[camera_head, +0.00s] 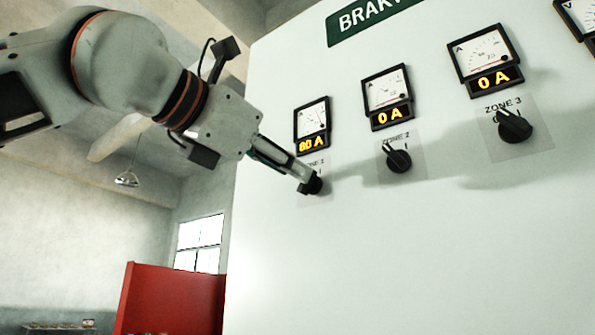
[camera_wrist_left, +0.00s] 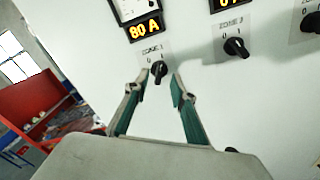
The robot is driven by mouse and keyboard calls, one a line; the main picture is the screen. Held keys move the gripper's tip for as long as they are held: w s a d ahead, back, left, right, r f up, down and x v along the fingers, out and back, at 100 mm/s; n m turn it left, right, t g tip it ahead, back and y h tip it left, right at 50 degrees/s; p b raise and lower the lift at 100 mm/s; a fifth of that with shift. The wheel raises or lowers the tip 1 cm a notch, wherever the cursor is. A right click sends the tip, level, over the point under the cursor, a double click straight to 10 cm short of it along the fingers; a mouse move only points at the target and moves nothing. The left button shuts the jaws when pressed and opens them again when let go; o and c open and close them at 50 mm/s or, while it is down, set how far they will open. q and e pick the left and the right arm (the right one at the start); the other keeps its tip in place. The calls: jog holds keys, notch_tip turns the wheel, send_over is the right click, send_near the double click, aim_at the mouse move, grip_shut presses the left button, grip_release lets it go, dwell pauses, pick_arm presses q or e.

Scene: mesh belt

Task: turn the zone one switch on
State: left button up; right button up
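The zone one switch is a black rotary knob on a pale plate of the panel. In the left wrist view the knob (camera_wrist_left: 159,69) shows between the fingertips, its handle set at a different angle from the zone 2 handle and seeming to lean toward the 1 side. The display (camera_wrist_left: 145,28) above it is lit at about 80 A. In the head view the zone one knob (camera_head: 315,185) is partly hidden by my left gripper (camera_head: 308,182). The fingers are open, one on each side of the knob; I cannot tell whether they touch it. My right gripper is not in view.
The zone 2 knob (camera_head: 398,159) and zone 3 knob (camera_head: 514,127) sit to the right, with displays at 0 A. Meters (camera_head: 385,90) are above. The panel (camera_head: 420,260) is bare below. A red partition (camera_head: 175,298) stands at the lower left.

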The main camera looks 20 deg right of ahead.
pick_arm(q)
jog(key=v, duration=0.8)
jog(key=shift+s+a, duration=0.25)
jog(key=shift+a, duration=0.05)
